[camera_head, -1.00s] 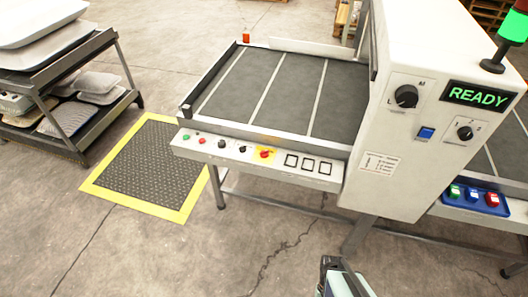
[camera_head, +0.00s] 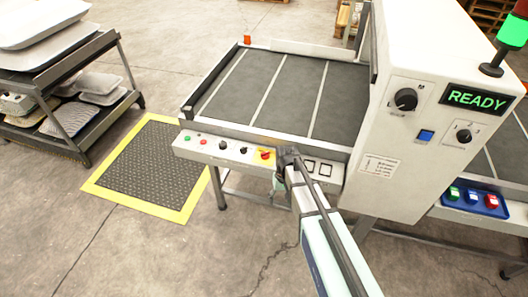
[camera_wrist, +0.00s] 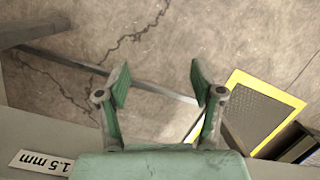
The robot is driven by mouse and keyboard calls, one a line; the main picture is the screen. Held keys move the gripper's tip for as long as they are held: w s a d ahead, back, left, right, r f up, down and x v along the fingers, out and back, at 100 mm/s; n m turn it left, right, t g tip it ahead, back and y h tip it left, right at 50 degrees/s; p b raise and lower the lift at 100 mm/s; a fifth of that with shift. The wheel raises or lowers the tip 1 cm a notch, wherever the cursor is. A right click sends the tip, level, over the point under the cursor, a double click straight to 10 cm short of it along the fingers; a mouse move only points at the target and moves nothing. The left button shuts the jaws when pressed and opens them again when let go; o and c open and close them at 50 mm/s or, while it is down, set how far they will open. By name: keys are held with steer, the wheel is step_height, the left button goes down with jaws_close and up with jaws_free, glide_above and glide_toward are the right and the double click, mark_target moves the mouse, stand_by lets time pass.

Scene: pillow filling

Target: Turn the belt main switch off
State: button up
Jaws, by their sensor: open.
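The red rotary switch on a yellow plate (camera_head: 264,154) sits on the white control panel (camera_head: 215,152) along the belt's front edge. It looks like the belt main switch, and its exact handle angle is too small to tell. My gripper (camera_head: 280,182) is at the panel front, just right of and below the switch, with no clear contact. It covers part of the panel's square frames. In the wrist view my gripper (camera_wrist: 158,78) is open and empty, its two green fingers apart over the floor. The switch is not visible in the wrist view.
The grey belt (camera_head: 285,95) is empty. A white housing (camera_head: 390,165) with a READY display (camera_head: 476,97) rises right. A yellow-edged mat (camera_head: 145,165) and tray rack (camera_head: 75,125) stand left.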

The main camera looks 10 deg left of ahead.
steer(key=w+a+r+n, duration=0.1)
steer(key=w+a+r, duration=0.45)
steer(key=r, duration=0.25)
step_height(320, 180, up, 19)
steer(key=n+t+p, duration=0.3)
steer(key=p, duration=0.1)
glide_above(265, 153)
step_height(265, 153, down, 18)
steer(key=p, duration=0.4)
steer(key=shift+w+r, duration=0.15)
steer(key=shift+r, duration=0.05)
steer(key=c, duration=1.2)
